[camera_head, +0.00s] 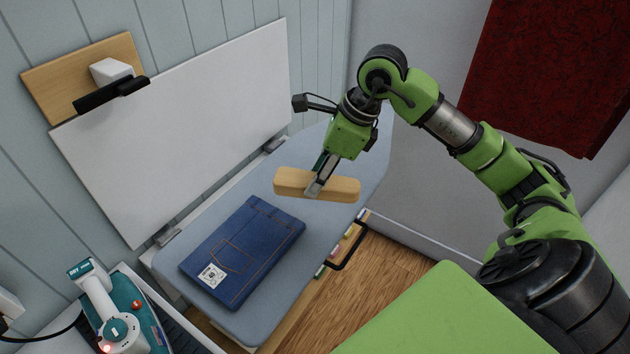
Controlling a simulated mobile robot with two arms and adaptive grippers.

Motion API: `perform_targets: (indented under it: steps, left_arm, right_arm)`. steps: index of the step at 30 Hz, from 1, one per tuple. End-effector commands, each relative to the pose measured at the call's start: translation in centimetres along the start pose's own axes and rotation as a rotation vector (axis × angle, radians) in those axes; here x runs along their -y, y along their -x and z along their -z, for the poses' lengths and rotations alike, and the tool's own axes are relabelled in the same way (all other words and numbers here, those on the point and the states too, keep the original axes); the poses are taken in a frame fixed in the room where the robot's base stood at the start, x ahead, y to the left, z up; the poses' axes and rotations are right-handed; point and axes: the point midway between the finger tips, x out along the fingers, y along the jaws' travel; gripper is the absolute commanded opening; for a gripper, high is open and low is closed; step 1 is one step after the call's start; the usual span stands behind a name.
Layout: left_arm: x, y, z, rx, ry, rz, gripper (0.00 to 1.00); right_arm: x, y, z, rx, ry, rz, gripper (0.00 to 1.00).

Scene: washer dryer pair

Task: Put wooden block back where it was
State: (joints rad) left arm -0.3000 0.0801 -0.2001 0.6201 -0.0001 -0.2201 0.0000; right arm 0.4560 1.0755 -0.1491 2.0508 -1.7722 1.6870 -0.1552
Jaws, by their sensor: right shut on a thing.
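The wooden block (340,189) is a pale, long bar with rounded edges, near the middle of the head view. My right gripper (315,187) is shut on it, with one finger visible across its near face. The block appears over the blue-grey ironing board (345,150), to the right of the folded jeans; whether it touches the board I cannot tell. My left gripper is not in view.
Folded blue jeans (243,252) with a white tag lie on the board. A teal and white iron (122,320) stands at lower left. A black handle (349,247) sits by the board's right edge. A dark red cloth (550,75) hangs at upper right. The board's far end is bare.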

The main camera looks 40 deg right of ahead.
Motion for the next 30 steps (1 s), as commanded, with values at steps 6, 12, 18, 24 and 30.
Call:
perform_targets:
  steps: [6,12,18,24,30]
  left_arm:
    - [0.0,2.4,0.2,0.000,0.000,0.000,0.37]
    - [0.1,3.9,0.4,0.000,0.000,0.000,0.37]
    - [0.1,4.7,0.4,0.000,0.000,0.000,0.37]
    - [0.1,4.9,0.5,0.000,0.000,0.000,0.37]
    - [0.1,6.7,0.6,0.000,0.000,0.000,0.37]
  right_arm:
    - [4.5,-2.0,-0.5,0.002,-0.005,-0.005,0.15]
    - [8.0,-4.8,-0.2,0.001,-0.004,-0.007,0.15]
    - [10.3,-7.8,0.3,0.002,0.000,-0.003,0.15]
    - [11.2,-8.9,0.6,0.003,0.001,-0.001,0.15]
    - [11.4,-10.9,1.3,0.001,0.000,-0.007,0.15]
